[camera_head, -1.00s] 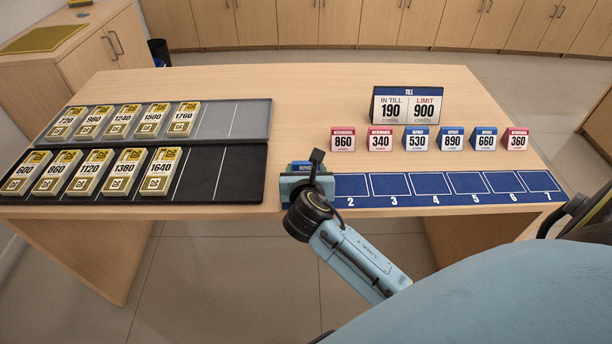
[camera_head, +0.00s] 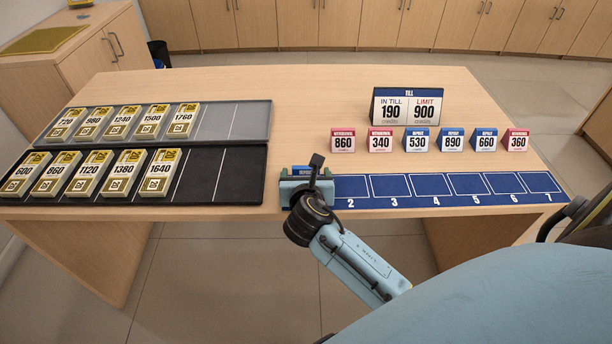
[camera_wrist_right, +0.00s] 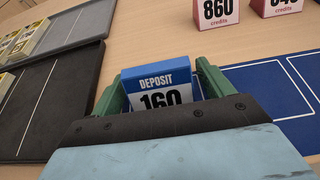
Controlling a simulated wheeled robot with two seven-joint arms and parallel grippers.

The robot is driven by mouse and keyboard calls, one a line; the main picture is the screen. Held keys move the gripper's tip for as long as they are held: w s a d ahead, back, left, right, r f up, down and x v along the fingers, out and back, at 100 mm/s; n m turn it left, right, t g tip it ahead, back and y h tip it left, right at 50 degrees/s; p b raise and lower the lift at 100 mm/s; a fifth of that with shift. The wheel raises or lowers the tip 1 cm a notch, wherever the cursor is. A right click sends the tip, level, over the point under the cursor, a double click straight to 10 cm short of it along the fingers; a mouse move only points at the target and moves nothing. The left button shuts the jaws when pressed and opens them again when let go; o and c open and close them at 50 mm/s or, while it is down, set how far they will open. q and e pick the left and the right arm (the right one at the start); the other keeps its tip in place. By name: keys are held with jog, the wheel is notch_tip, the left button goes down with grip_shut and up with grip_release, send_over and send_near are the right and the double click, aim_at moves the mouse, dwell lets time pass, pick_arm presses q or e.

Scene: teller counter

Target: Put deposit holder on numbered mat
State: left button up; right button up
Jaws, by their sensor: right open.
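A deposit holder marked 160 (camera_wrist_right: 160,90), white with a blue top, stands at the left end of the blue numbered mat (camera_wrist_right: 266,84), where slot 1 is hidden. Its blue top also shows in the head view (camera_head: 302,170). My right gripper (camera_head: 304,174) is open, with its green fingers on either side of this holder; in the wrist view a small gap shows beside it. The mat (camera_head: 385,202) shows slots 2 to 7 empty. Behind it stand blue deposit holders 530 (camera_head: 417,140), 890 (camera_head: 452,140) and 660 (camera_head: 483,140). My left gripper is out of view.
Red withdrawal holders 860 (camera_head: 343,140), 340 (camera_head: 380,140) and 360 (camera_head: 515,140) stand in the same row. The till sign (camera_head: 407,106) is behind them. A grey tray (camera_head: 250,118) and a black tray (camera_head: 235,180) with yellow-banded blocks lie left.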

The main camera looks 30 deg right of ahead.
jog(key=shift+r, duration=0.2)
jog(key=shift+s+a+r, duration=0.1)
jog(key=shift+s+a, duration=0.1)
jog(key=shift+s, duration=0.05)
pick_arm(q)
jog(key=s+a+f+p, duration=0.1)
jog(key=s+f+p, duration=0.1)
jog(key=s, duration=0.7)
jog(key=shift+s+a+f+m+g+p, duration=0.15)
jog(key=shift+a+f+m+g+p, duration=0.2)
jog(key=shift+p, duration=0.4)
pick_arm(e)
jog(key=v, duration=1.1)
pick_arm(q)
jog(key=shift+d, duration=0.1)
pick_arm(e)
jog(key=shift+s, duration=0.15)
